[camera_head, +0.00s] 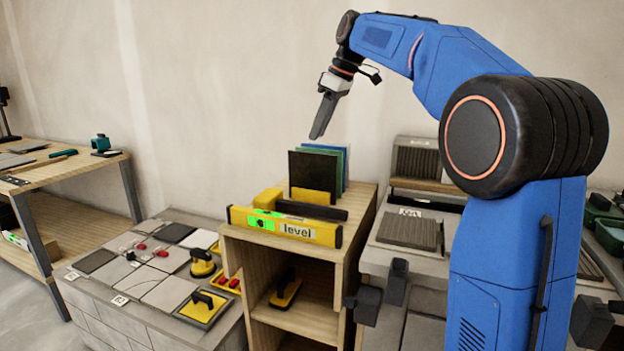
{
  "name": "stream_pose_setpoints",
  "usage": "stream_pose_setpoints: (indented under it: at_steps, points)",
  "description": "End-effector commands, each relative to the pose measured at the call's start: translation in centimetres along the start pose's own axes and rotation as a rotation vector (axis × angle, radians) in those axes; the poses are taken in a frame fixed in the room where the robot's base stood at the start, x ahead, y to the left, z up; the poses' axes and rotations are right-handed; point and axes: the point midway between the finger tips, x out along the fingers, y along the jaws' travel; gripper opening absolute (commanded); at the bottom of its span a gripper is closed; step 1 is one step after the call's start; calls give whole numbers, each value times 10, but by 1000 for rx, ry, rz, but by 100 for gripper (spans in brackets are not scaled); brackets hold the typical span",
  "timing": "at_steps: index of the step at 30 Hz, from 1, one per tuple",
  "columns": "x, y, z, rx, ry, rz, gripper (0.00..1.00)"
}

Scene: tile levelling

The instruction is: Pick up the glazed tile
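Which piece is the glazed tile cannot be told for sure. Several thin tiles stand upright in a row on top of the wooden cabinet (343,243): a dark one (309,170) in front, then a green one (338,153) and a blue one (345,165) behind it. More flat tiles, such as a pale one (170,293), lie on the low grey block at the left. My gripper (319,135) points down above and apart from the upright tiles. It is seen side-on, so the gap between its fingers is hidden. Nothing is visible hanging from it.
A yellow level (285,228) lies along the cabinet's front edge, with a dark bar (311,210) behind it. Suction lifters (203,264) sit on the low block (118,336). A wooden workbench (65,168) stands at the left. Grey ribbed pieces (409,232) lie at the right.

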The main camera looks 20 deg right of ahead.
Motion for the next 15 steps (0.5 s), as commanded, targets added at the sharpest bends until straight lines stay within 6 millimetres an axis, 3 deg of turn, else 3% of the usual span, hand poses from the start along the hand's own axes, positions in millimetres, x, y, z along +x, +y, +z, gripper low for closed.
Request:
stream_pose_setpoints:
  at_steps: [8,15]
  points:
    - [17,0,2,1,-1,-1,28]
    - [49,4,9,1,-1,-2,28]
